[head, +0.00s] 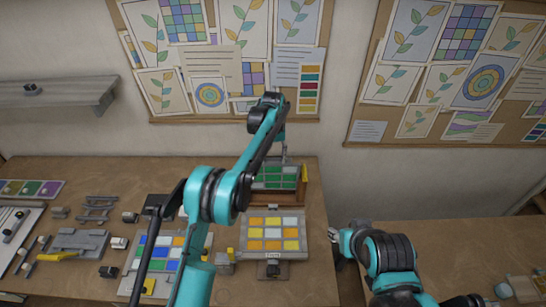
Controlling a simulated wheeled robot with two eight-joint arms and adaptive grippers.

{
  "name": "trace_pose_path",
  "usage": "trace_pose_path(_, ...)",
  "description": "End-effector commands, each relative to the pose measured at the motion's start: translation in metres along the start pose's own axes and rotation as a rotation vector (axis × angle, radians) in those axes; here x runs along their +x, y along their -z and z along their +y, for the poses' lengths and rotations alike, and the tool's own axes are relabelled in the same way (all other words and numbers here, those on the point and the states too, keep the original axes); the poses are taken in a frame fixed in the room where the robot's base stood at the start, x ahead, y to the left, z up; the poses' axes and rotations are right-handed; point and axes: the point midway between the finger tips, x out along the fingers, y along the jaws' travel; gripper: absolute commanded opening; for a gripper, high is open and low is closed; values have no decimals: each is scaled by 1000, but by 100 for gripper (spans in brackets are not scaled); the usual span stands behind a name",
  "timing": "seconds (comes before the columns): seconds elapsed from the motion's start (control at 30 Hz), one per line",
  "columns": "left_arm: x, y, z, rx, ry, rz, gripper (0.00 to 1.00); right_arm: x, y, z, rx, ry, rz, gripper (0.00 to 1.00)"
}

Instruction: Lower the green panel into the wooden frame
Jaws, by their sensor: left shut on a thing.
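The green panel (273,181), a grid of green panes in a grey rim, is at the back right of the left table. My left gripper (285,159) reaches down to its far edge and is shut on it. The brown wooden frame (297,197) shows around and below the panel's right and near sides. I cannot tell whether the panel touches the frame or hangs just above it. My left arm covers the panel's left part. My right gripper (336,245) is low beside the left table's right edge; its fingers are too small to read.
A panel with yellow and white panes (273,232) lies on a stand in front of the frame. A blue-paned panel (160,252) lies left, partly behind my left arm. Small tools and blocks (82,243) crowd the table's left. A gap separates the right table (470,245).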

Motion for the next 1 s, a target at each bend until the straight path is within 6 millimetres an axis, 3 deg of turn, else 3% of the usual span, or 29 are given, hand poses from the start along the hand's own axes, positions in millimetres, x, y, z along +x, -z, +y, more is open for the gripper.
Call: trace_pose_path(1.0, 39, 0, 0, 0, 0, 0, 26, 23, -16, 0, 0, 0, 0, 40)
